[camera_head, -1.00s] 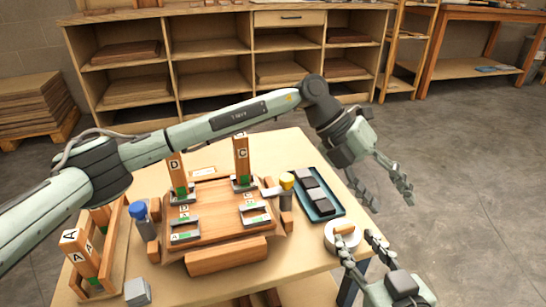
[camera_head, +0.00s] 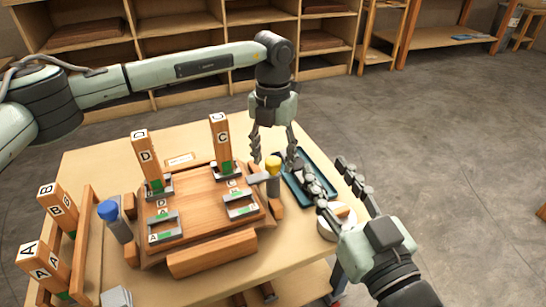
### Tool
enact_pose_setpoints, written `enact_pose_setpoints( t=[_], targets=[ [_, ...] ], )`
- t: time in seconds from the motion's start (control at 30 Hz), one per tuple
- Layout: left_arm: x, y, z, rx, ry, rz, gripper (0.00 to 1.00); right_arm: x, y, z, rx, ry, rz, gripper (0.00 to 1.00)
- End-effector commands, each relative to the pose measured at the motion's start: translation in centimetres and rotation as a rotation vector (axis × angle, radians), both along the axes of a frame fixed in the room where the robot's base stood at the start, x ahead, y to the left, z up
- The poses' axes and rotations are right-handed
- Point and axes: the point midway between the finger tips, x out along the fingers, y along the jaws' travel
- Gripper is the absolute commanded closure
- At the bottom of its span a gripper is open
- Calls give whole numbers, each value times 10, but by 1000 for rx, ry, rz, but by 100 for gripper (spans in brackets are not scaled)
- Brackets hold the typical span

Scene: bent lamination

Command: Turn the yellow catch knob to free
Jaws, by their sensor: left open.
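The yellow catch knob (camera_head: 273,163) tops a grey post at the right side of the wooden form (camera_head: 205,207) on the table. My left gripper (camera_head: 274,160) points down around the knob, fingers spread to either side of it; I cannot tell whether they touch it. My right gripper (camera_head: 328,180) is at the table's right side, its two fingers apart, over the white round dish and the blue tray's near end. A blue knob (camera_head: 108,210) stands on a grey post at the form's left side.
Wooden blocks marked D (camera_head: 147,160) and C (camera_head: 220,143) stand upright on the form. Blocks A (camera_head: 43,265) and B (camera_head: 59,206) stand in a left rack. The blue tray (camera_head: 322,203) and white dish (camera_head: 327,230) lie right of the form.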

Motion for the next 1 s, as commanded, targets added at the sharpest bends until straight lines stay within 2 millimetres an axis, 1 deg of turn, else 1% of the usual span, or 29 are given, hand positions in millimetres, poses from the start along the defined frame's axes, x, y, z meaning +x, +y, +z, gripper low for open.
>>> enact_pose_setpoints(
  t=[0.27,0.67,0.7,1.0],
  targets=[
    [0,0,-3,-1,0,-1,47,0,0,1,2,-4,1,60],
    [0,-1,-2,-1,0,-1,96,0,0,1,1,-4,1,60],
    [0,-1,-2,-1,0,-1,97,0,0,1,1,-4,1,60],
    [0,0,-3,-1,0,-47,97,-1,1,5,11,-26,3,60]
  ],
)
